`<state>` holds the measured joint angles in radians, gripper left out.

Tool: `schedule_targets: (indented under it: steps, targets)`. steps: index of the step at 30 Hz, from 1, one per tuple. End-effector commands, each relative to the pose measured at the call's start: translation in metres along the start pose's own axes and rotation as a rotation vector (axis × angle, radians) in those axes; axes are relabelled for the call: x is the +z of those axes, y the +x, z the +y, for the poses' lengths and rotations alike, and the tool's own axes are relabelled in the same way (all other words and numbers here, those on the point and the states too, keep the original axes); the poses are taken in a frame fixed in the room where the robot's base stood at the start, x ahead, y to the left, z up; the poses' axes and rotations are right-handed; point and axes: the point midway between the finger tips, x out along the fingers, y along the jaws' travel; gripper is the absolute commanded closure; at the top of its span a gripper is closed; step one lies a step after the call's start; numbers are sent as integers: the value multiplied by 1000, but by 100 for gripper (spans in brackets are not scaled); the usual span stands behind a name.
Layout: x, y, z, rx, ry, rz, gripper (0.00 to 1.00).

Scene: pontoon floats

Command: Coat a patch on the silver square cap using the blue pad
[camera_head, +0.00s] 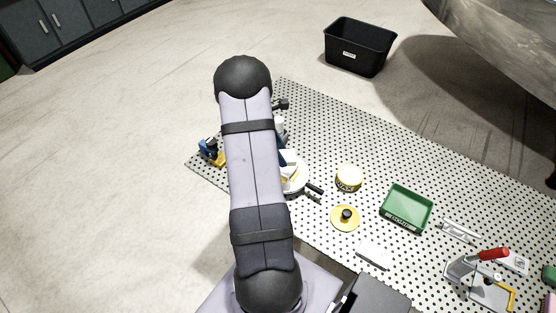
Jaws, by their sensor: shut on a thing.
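My own arm covers the left middle of the view, and my gripper is hidden behind it. A dark blue piece (283,158) shows at the arm's right edge; I cannot tell if it is the blue pad. It is beside a white round item (297,176) with a black handle, partly covered by the arm. I cannot make out the silver square cap for certain. A pale flat rectangular block (374,255) lies near the front edge of the perforated table.
The perforated table (440,180) holds a yellow-and-white tin (349,178), a yellow disc with a black knob (345,217), a green tray (406,208) and a red-handled tool (490,254). A blue-and-yellow item (211,151) stands left. A black bin (360,46) is on the floor beyond.

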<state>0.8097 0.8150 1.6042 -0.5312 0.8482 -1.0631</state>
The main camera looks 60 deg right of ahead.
Motion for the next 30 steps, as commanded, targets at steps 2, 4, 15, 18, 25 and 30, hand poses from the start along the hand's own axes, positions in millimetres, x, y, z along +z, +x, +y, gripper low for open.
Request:
schedule_targets:
  steps: [2,4,15,18,25,30]
  targets:
    - [-2,-1,3,30,-73,0,75]
    - [-2,-1,4,48,-114,0,75]
    - [-6,8,3,59,-142,1,75]
    - [-9,16,3,58,-141,1,75]
    - [-17,35,3,58,-141,1,75]
    - [-23,49,3,58,-140,1,75]
